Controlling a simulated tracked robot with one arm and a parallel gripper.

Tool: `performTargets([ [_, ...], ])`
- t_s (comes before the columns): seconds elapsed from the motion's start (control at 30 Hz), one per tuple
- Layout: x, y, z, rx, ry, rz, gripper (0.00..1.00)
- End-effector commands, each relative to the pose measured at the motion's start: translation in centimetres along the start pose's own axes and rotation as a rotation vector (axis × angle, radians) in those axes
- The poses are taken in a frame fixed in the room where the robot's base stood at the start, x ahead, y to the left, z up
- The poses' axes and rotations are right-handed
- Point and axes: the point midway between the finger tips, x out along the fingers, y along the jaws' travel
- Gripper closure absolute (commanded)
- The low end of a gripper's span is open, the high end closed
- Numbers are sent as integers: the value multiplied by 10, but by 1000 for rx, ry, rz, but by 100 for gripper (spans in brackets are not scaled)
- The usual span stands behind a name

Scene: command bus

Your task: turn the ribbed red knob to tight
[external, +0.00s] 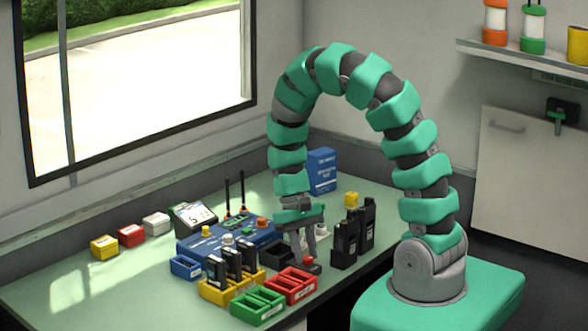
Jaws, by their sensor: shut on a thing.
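The red knob (309,261) is small in the external view, low on a dark base on the table, just right of the dark tray and behind the red tray. Its ribs and any tight mark are too small to make out. My gripper (306,257) points down from the arched teal arm, with its fingertips at the knob. It is shut on the knob, and the fingers partly hide it. I cannot tell how far the knob is turned.
A blue console (225,240) with knobs and antennas stands left of my gripper. Black radios (345,240) stand close on the right. Red (290,284), green (258,305) and yellow (222,292) trays lie in front. The table's left front is clear.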

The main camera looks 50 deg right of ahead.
Motion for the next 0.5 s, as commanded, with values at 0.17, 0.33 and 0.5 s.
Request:
performTargets([
  [0.17, -1, 0, -1, 12, 4, -7, 96],
  [0.33, -1, 0, -1, 12, 4, -7, 96],
  [0.5, -1, 0, -1, 12, 3, -7, 60],
])
